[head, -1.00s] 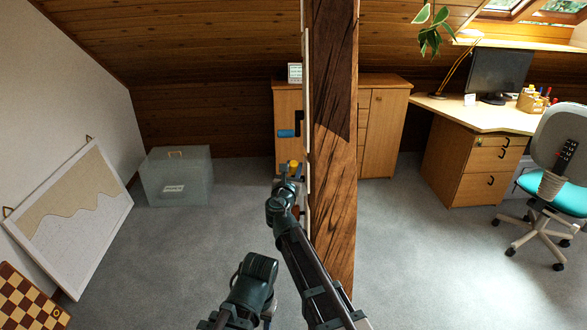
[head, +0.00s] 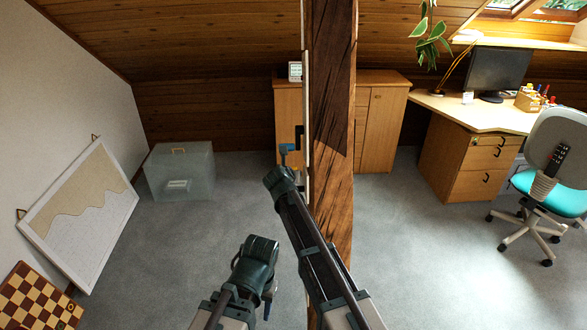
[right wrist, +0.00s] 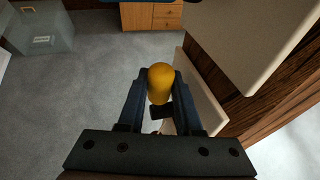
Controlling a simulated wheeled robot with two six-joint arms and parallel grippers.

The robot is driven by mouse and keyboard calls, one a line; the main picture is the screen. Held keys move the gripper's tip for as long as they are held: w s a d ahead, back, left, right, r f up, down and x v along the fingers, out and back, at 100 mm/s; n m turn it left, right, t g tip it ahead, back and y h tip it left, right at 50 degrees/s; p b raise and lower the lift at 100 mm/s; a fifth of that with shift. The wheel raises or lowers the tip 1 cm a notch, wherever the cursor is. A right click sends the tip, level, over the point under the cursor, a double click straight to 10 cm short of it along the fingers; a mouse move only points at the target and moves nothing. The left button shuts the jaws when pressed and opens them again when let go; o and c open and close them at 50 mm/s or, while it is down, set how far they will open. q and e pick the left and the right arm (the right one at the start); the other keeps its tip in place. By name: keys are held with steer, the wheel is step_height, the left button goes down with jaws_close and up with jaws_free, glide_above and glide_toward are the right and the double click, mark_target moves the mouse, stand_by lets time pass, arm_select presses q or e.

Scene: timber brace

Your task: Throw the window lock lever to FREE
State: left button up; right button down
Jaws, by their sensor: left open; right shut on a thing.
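A yellow knob (right wrist: 160,82) is between the blue fingers of my right gripper (right wrist: 161,76), which is shut on it in the right wrist view. A dark piece sits just below the knob. In the head view my right wrist mostly hides this spot beside the timber post (head: 331,110). A blue handle (head: 288,148) sticks out left of the post above my right wrist, with a black part (head: 299,132) next to it. I cannot tell which part is the lock lever, and no FREE marking is readable. My left gripper (head: 267,303) is open, low and apart from the post.
A small display (head: 295,71) is left of the post. A wooden cabinet (head: 380,125) stands behind it. A translucent box (head: 180,172), a framed picture (head: 85,215) and a chessboard (head: 35,300) are left. A desk (head: 470,115) and chair (head: 545,150) are right. Grey floor is clear between.

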steer(key=shift+w+p, duration=0.25)
steer(key=shift+p, duration=0.05)
stand_by(0.4)
steer(key=c, duration=0.9)
jaws_free()
steer(key=shift+o, duration=0.2)
steer(key=p+v, duration=0.7)
steer(key=v, duration=0.6)
steer(key=shift+r+p, duration=0.4)
steer(key=shift+r, duration=0.05)
steer(key=shift+s+a, duration=0.1)
steer(key=shift+s, duration=0.05)
